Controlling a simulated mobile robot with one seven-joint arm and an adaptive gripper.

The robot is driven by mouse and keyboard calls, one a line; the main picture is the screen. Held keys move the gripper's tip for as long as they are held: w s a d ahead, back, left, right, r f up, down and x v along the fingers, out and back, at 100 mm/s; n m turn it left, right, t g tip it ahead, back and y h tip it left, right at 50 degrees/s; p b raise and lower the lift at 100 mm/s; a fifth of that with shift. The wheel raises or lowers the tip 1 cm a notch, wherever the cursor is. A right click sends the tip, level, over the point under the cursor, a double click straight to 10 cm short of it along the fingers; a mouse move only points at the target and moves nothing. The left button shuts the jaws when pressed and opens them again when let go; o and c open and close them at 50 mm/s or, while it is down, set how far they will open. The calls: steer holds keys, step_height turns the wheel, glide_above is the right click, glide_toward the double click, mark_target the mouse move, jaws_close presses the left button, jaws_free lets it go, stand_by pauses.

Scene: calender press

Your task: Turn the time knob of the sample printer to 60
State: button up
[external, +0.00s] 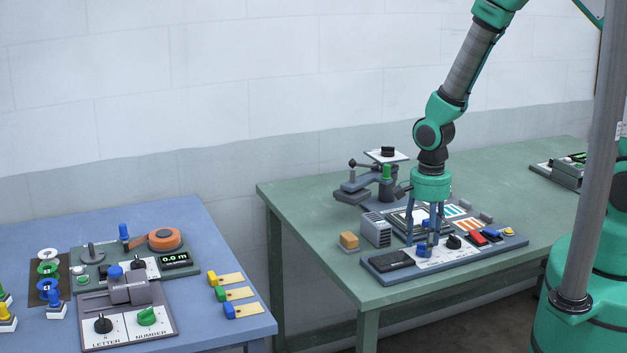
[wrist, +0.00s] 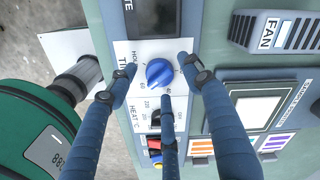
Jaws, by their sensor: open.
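The time knob (wrist: 160,72) is a blue round knob on the white panel of the sample printer (external: 460,254). In the wrist view "HOLD" is printed at its upper left and "60" at its lower left; I cannot tell clearly which mark its pointer faces. My gripper (external: 424,246) points down over the panel. In the wrist view its three blue fingers are open, spread on both sides of the knob and below it. The fingertips sit close around the knob; I cannot tell whether any touches it. In the external view the fingers partly hide the knob.
The black heat knob (wrist: 155,117) is close below the time knob, beside the lower finger. A grey fan box (external: 376,230) stands behind left. The green table's (external: 330,262) left front is clear.

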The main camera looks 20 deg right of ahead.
step_height(320, 180, up, 12)
steer(key=shift+f, duration=0.25)
stand_by(0.3)
stand_by(0.5)
steer(key=s+d+r+n+t+b, duration=0.1)
steer(key=d+r+n, duration=0.1)
steer(key=d+r, duration=0.55)
steer(key=s+d+r+n+t+b, duration=0.1)
steer(key=d+r+n+t, duration=0.2)
steer(key=r, duration=0.7)
steer(key=s+d+r+n+t, duration=0.1)
steer(key=s+d+r+n, duration=0.4)
steer(key=s+d+r, duration=0.4)
steer(key=shift+s+d+r+t+b, duration=0.3)
steer(key=shift+s+d+r+b, duration=0.25)
steer(key=shift+d, duration=0.7)
steer(key=shift+s+f, duration=0.1)
steer(key=shift+f, duration=0.05)
